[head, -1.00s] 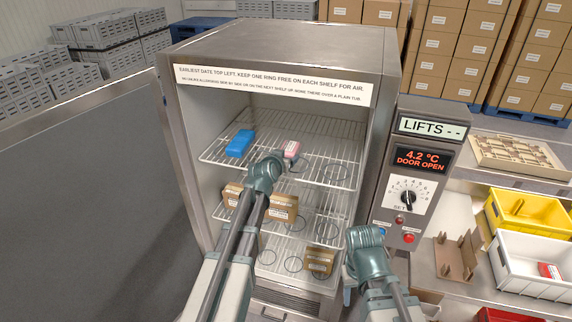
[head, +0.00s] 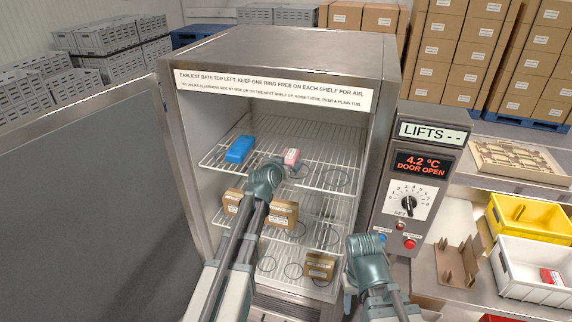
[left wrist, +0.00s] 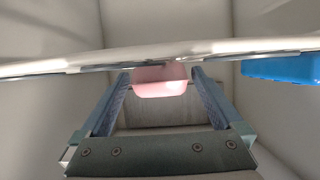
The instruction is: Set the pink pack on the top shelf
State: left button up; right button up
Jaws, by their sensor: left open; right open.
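The pink pack (head: 291,156) is at the top wire shelf (head: 325,178) of the open cabinet, to the right of the blue pack (head: 240,149). My left gripper (head: 281,165) is at the pack's near side, its fingers mostly hidden behind its own hand. In the left wrist view the pink pack (left wrist: 160,82) shows between the tips of the two open fingers (left wrist: 161,76), with a gap at each side. I cannot tell whether the pack rests fully on the wires. My right gripper (head: 350,286) is open and empty, low in front of the cabinet's right side.
Brown boxes (head: 283,214) stand on the middle shelf and another (head: 320,266) lower down. Empty rings mark free spots on the shelves. The cabinet door (head: 95,190) stands open at left. A control panel (head: 405,190), yellow bin (head: 530,222) and white bin (head: 520,275) are at right.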

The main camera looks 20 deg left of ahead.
pick_arm(q)
jog(key=p+v, duration=0.4)
jog(key=v, duration=0.8)
jog(key=s+d+f+m+g+h, duration=0.2)
jog(key=s+d+f+g, duration=0.3)
jog(key=d, duration=0.5)
jog(key=s+d+f+g+y, duration=0.1)
jog(key=s+d+f+g, duration=0.2)
jog(key=s, duration=0.7)
jog(key=s+d+f+m+g+y, duration=0.1)
jog(key=s+d+f+g, duration=0.3)
jog(key=s, duration=0.6)
jog(key=shift+s+f+g+y, duration=0.2)
jog(key=shift+f+g+y, duration=0.55)
jog(key=shift+g, duration=0.25)
